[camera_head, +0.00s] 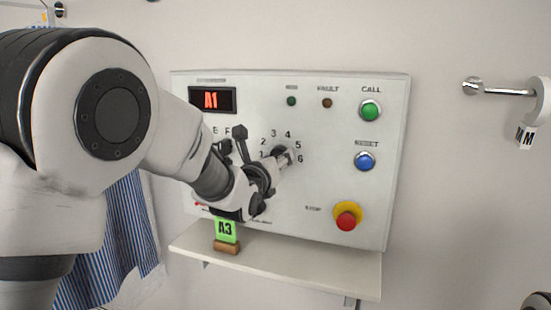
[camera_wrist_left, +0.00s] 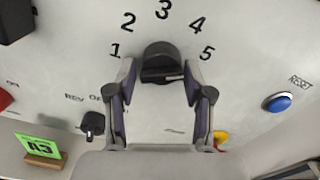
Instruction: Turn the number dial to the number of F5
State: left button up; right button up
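The number dial (camera_head: 279,151) is a dark round knob with numbers around it on the white control panel (camera_head: 330,130). It also shows in the left wrist view (camera_wrist_left: 160,60), with a bar-shaped grip across its lower face. My left gripper (camera_head: 284,160) is at this dial. In the left wrist view its fingers (camera_wrist_left: 161,78) are apart, one on each side of the knob's lower part; I cannot tell whether they touch it. The red display (camera_head: 211,100) reads A1. A green card (camera_head: 227,230) on the shelf reads A3. The letter dial is mostly hidden by my left arm.
A green CALL button (camera_head: 370,110), a blue RESET button (camera_head: 364,161) and a red stop button (camera_head: 347,217) are to the right. A small black REV/OFF knob (camera_wrist_left: 93,123) is lower left. The shelf (camera_head: 300,270) juts out below. A wall hook (camera_head: 505,90) is far right.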

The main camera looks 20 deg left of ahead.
pick_arm(q)
jog(key=shift+r, duration=0.15)
jog(key=s, duration=1.2)
jog(key=shift+a, duration=0.2)
